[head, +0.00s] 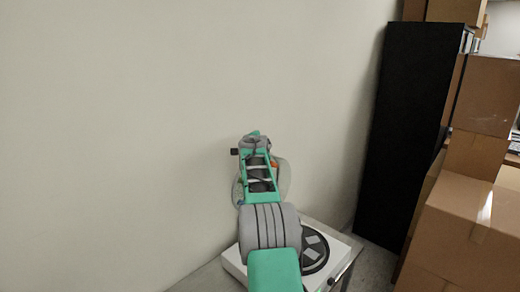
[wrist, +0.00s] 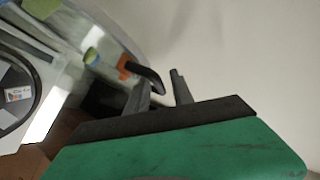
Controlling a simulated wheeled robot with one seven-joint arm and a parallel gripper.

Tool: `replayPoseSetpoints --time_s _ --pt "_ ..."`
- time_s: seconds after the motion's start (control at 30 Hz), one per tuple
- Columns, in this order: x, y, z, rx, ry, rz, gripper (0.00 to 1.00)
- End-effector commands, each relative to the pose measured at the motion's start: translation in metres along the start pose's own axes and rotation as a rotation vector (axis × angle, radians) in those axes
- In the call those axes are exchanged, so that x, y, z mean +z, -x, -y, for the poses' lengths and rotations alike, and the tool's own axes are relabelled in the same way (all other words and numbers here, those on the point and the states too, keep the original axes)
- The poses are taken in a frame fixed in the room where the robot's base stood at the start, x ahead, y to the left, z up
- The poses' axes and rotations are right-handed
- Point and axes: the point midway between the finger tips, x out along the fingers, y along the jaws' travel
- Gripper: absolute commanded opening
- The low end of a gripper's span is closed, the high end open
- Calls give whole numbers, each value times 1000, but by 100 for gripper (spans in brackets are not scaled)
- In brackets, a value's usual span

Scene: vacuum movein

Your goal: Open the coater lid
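The coater (head: 232,262) is a white box on a table in the head view, with a dark round plate (head: 325,262) on top. Its clear lid (head: 284,180) stands raised behind my arm, tilted up near the wall. In the wrist view the lid (wrist: 120,30) curves across the upper left, and the coater body (wrist: 50,125) is at the left edge. A black handle (wrist: 148,77) with an orange mount is on the lid. My gripper (wrist: 162,92) has its two fingers apart, with the handle's end close to the gap. My arm hides the gripper in the head view.
A plain wall stands close behind the coater. A tall black cabinet (head: 410,130) and stacked cardboard boxes (head: 470,225) fill the right side. The space above and left of the coater is clear.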

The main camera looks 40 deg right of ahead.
Motion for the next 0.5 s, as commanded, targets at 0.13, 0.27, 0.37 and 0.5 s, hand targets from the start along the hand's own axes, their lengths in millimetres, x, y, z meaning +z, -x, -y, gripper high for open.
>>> replayPoseSetpoints --time_s 0.13,0.27,0.37,0.5 --pt "4 19 -4 0 1 4 32" --pt "4 43 -4 -2 1 3 32" --pt "3 60 -3 -2 1 3 32" --pt "2 73 -1 -2 1 3 32"
